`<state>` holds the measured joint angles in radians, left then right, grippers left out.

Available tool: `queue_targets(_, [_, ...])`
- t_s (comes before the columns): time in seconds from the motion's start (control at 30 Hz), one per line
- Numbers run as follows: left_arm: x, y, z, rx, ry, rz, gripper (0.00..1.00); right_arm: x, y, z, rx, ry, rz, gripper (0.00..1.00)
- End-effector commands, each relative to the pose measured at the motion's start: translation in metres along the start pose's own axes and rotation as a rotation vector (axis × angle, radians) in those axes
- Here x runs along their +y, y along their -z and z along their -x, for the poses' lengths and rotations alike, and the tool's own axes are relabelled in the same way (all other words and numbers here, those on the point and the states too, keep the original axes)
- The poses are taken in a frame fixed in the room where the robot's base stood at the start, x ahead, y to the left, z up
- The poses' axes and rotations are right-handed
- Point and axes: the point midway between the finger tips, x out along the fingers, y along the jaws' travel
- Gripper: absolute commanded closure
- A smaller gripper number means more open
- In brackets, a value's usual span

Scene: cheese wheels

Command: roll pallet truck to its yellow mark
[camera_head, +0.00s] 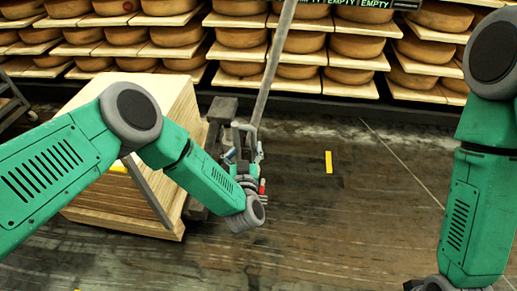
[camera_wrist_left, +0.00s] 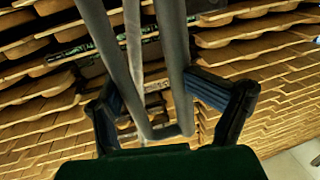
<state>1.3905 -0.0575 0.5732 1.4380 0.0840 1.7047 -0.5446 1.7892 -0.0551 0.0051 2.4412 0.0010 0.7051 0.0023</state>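The pallet truck (camera_head: 220,112) stands beside a wooden stack, its long grey handle bar (camera_head: 275,60) rising to the top of the head view. A short yellow mark (camera_head: 328,162) lies on the dark floor to the right of the truck. My left gripper (camera_head: 245,150) is at the truck in the head view. In the left wrist view my left gripper (camera_wrist_left: 165,100) has its fingers spread on either side of a grey tubular loop (camera_wrist_left: 175,60). I cannot tell whether the pads touch it. My right gripper is out of view; only its arm shows.
The tall stack of wooden boards (camera_head: 150,200) stands left of the truck, partly behind my left arm. Shelves of cheese wheels (camera_head: 300,72) line the back. A metal frame (camera_head: 12,100) is at the far left. The floor (camera_head: 340,215) right of the truck is clear.

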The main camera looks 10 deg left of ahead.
Motion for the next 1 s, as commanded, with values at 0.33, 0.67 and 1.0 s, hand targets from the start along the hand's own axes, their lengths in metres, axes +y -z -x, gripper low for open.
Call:
queue_targets(0.33, [0.016, 0.001, -0.002, 0.004, -0.001, -0.025, 0.53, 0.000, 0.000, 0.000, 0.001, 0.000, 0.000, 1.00])
queue_targets(0.67, [0.014, 0.004, -0.001, 0.006, -0.008, -0.012, 0.40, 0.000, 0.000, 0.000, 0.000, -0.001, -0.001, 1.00])
queue_targets(1.0, [0.016, 0.002, 0.028, 0.002, -0.006, -0.019, 0.66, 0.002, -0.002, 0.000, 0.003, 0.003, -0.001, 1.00])
